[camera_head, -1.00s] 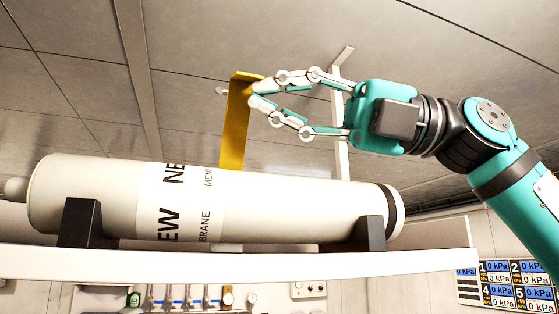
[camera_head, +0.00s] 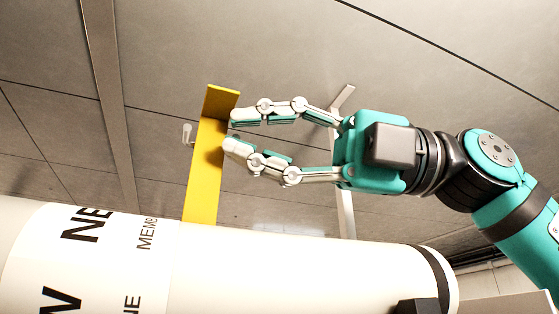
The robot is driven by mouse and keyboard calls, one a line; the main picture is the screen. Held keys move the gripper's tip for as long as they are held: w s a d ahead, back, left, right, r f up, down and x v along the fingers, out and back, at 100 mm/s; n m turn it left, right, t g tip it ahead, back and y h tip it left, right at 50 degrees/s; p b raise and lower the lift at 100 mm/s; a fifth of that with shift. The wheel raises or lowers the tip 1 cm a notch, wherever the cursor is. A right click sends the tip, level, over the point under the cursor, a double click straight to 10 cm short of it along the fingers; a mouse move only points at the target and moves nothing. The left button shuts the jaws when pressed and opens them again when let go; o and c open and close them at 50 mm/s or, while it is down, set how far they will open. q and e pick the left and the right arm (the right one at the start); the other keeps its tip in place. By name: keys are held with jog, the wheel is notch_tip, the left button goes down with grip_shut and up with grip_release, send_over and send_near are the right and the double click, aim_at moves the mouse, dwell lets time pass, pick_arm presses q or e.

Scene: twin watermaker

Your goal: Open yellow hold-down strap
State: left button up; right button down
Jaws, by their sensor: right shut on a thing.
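The yellow hold-down strap (camera_head: 207,168) stands upright behind the top of the white membrane cylinder (camera_head: 250,268), with a bent flap at its upper end. The cylinder lies on its side with black lettering. My right gripper (camera_head: 231,131) comes in from the right, its two fingertips at the strap's right edge just below the flap, shut on the strap. The strap's lower end is hidden behind the cylinder. My left gripper is not in view.
A black support block (camera_head: 418,307) holds the cylinder near its right end, beside a dark band. A pale metal post (camera_head: 345,200) rises behind my right gripper. A small white knob (camera_head: 187,131) shows left of the strap.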

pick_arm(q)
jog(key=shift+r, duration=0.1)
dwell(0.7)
